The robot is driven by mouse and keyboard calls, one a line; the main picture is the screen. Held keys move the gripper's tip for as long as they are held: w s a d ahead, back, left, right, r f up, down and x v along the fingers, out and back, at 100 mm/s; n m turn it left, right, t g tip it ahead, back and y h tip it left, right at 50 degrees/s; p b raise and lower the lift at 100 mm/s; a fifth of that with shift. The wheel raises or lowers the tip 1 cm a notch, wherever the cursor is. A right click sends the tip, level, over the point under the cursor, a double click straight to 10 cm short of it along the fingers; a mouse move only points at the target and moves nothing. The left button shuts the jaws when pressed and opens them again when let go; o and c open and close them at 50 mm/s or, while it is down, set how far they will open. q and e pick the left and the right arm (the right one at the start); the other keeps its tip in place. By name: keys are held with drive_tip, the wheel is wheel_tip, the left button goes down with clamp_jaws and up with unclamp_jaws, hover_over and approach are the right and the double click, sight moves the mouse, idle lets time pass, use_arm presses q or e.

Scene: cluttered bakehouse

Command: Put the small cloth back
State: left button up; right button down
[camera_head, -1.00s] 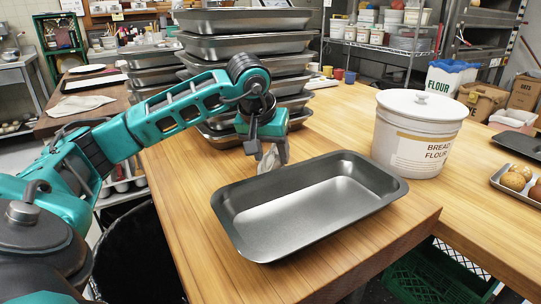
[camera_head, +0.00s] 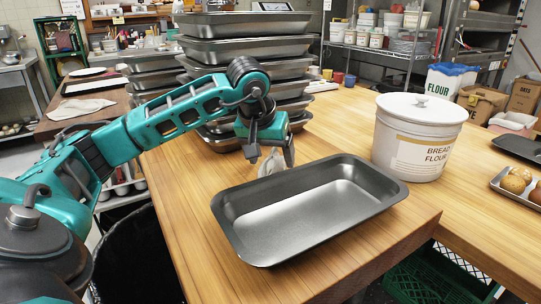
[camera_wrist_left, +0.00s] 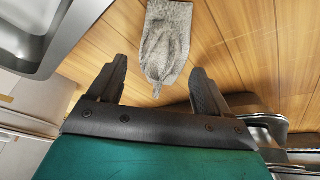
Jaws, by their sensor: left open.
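The small cloth (camera_wrist_left: 165,45) is grey and crumpled and lies on the wooden worktop. In the left wrist view it is at the top middle, just beyond the fingertips. In the head view only a pale part of the cloth (camera_head: 271,164) shows behind and below my left gripper (camera_head: 270,160). My right gripper is in neither view.
An empty metal pan (camera_head: 310,205) stands in front of the cloth. Tall stacks of pans (camera_head: 245,45) rise behind my left arm. A white flour bin (camera_head: 418,135) is to the right. A tray of rolls (camera_head: 515,185) is at the far right. The worktop's front left is clear.

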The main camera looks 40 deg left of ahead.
use_arm(q)
drive_tip(key=p+v, duration=0.2)
drive_tip(key=v, duration=0.9)
drive_tip(key=shift+s+r, duration=0.2)
drive_tip(key=shift+r, duration=0.2)
drive_tip(key=shift+f, duration=0.1)
